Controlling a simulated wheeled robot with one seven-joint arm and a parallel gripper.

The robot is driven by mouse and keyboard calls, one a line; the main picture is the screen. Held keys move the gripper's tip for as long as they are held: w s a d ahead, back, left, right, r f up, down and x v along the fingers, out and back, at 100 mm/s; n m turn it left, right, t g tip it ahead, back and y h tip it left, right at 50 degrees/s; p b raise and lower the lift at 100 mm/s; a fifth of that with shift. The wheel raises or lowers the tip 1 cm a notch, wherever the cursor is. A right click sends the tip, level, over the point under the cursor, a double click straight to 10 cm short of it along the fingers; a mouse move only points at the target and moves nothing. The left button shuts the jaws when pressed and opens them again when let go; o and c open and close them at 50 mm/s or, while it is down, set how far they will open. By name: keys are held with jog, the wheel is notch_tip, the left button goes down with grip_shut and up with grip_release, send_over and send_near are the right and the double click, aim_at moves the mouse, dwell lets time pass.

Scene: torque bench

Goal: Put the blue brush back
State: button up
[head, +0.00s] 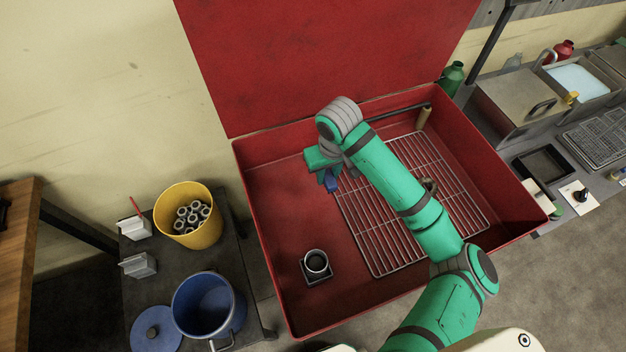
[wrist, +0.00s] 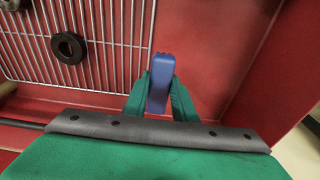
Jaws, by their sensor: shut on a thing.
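The blue brush (head: 332,185) is in my gripper (head: 327,175), above the red basin's floor near the rack's far left corner. In the wrist view the blue brush (wrist: 160,82) shows as a blue block between the two green fingers of my gripper (wrist: 160,97), which are shut on it. Its bristles cannot be made out. Two small grey holders stand on the dark cart at the left. One holder (head: 135,227) has a thin red stick in it; the other holder (head: 140,265) looks empty.
The red basin (head: 275,215) has raised walls and an upright lid (head: 320,60). Inside are a wire rack (head: 385,240) with a dark ring (wrist: 68,47) and a black cup (head: 316,262). A yellow bucket (head: 187,225) and blue pot (head: 207,305) stand on the cart.

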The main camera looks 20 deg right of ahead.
send_over(313, 186)
jog(key=s, duration=0.1)
jog(key=f, duration=0.4)
jog(key=shift+d+f, duration=0.2)
jog(key=shift+f, duration=0.2)
jog(key=shift+w+a+f, duration=0.1)
jog(key=shift+w+f, duration=0.05)
jog(key=shift+f, duration=0.85)
jog(key=shift+w+a+f, duration=0.1)
jog(key=shift+w+f, duration=0.05)
jog(key=shift+f, duration=0.8)
jog(key=shift+d, duration=0.1)
jog(key=o, duration=1)
jog(key=shift+f, duration=0.1)
jog(key=r, duration=0.4)
jog(key=s+r, duration=0.1)
jog(key=r, duration=0.7)
jog(key=shift+s+r, duration=0.1)
jog(key=shift+s, duration=0.1)
